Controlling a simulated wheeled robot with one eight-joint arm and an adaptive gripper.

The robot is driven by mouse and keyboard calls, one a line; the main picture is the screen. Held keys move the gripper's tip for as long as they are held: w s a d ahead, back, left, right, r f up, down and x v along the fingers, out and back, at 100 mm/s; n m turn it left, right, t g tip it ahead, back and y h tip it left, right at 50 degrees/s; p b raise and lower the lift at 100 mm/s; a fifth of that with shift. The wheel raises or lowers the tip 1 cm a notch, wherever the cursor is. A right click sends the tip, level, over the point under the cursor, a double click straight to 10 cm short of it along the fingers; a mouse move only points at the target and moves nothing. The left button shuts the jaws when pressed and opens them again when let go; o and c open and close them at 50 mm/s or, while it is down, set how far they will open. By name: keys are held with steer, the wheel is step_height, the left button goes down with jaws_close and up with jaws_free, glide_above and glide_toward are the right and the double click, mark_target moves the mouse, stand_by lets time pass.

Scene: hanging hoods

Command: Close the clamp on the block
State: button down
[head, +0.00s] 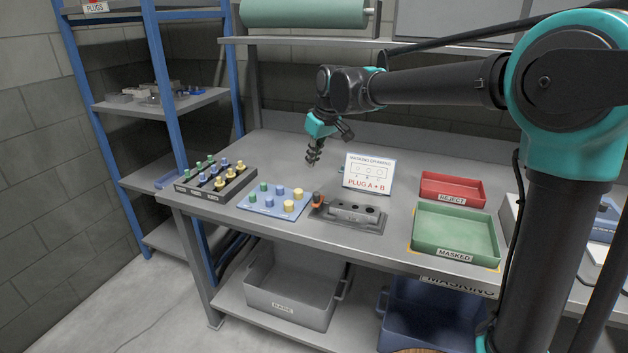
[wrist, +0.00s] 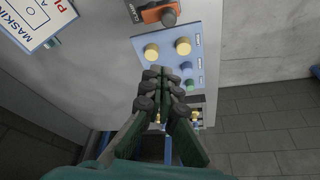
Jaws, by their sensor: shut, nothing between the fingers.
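The grey metal block (head: 355,212), with round holes in its top, sits on a dark fixture plate (head: 352,227) near the bench's front edge. The clamp (head: 318,199), orange with a dark knob on top, stands at the block's left end; I cannot tell its exact position on the block. In the wrist view the orange clamp (wrist: 153,14) shows at the top edge and the block is mostly out of frame. My gripper (head: 313,160) hangs above the bench, behind and above the clamp, apart from it. In the wrist view my gripper (wrist: 161,78) is shut and empty.
A blue plug tray (head: 272,209) and a dark plug rack (head: 208,189) lie left of the fixture. A masking drawing sign (head: 369,172) stands behind the block. The green MASKED tray (head: 455,233) and red REJECT tray (head: 452,189) are to the right.

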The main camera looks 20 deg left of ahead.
mark_target(318, 196)
steer(key=shift+a+r, duration=0.1)
steer(key=shift+a, duration=0.2)
steer(key=x, duration=1)
steer(key=shift+s+d, duration=0.55)
steer(key=shift+d, duration=0.35)
steer(key=shift+s+d, duration=0.55)
steer(key=shift+d, duration=0.35)
